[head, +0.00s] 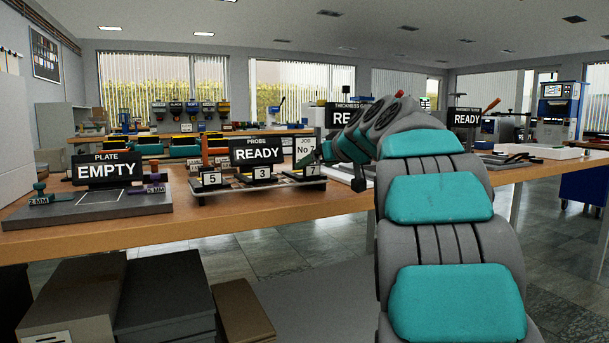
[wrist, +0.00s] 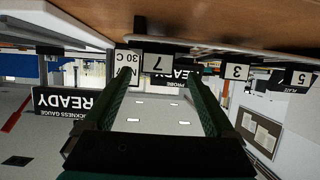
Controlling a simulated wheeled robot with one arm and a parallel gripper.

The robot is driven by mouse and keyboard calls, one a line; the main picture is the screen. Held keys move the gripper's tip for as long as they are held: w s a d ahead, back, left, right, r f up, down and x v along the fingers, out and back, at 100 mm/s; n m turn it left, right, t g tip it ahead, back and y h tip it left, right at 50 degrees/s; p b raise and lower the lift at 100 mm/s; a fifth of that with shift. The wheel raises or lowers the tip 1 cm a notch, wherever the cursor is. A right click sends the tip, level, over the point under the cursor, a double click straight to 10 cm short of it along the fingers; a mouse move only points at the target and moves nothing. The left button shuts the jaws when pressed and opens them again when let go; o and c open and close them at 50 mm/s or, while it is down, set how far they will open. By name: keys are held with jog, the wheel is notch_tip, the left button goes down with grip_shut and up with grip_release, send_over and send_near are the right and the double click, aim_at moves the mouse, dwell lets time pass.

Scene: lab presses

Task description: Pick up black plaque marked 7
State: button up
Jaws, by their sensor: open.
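The plaque marked 7 (head: 313,170) is black with a white number label. It sits at the right end of the probe rack on the wooden bench, beside the plaques marked 3 (head: 262,173) and 5 (head: 212,179). In the wrist view, which is upside down, the plaque marked 7 (wrist: 158,62) appears between the tips of my two dark green fingers. My gripper (wrist: 160,76) is open and empty, facing that plaque. In the head view my arm hides most of the gripper, and only a bit of dark green finger shows near the plaque.
A black READY sign (head: 258,151) stands behind the plaques, with a white job card (head: 305,150) to its right. A plate fixture with an EMPTY sign (head: 108,169) stands at left. Boxes (head: 165,295) sit below the bench (head: 130,233).

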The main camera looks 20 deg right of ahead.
aim_at(312, 165)
jog(key=shift+x, duration=2.2)
jog(key=shift+d+r, duration=0.1)
jog(key=shift+d, duration=0.05)
grip_shut()
